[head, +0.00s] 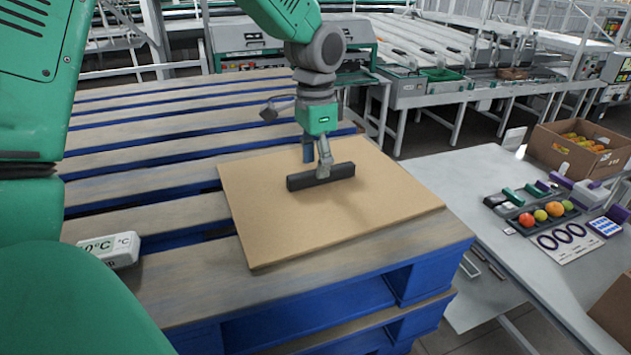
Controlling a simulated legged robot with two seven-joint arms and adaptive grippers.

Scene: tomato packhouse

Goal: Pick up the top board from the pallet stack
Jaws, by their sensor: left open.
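The top board (385,205) is a flat tan sheet. It lies on the right front part of the pallet stack (205,292), which has wooden slats over blue sides. A dark bar (305,183) sits on or just above the middle of the board; I cannot tell whether it is fixed to the board. My left gripper (317,158) points down over the board, its fingers open at the dark bar. Whether the fingers touch the bar is not clear. The bar and fingers hide a small part of the board. My right gripper is not in view.
A white block-shaped display (108,250) stands on the slats at left. A white table (450,178) at right holds a fruit tray (538,213), a printed card (570,243) and a cardboard box (603,165). Conveyor lines (440,90) run behind. The slats left of the board are mostly clear.

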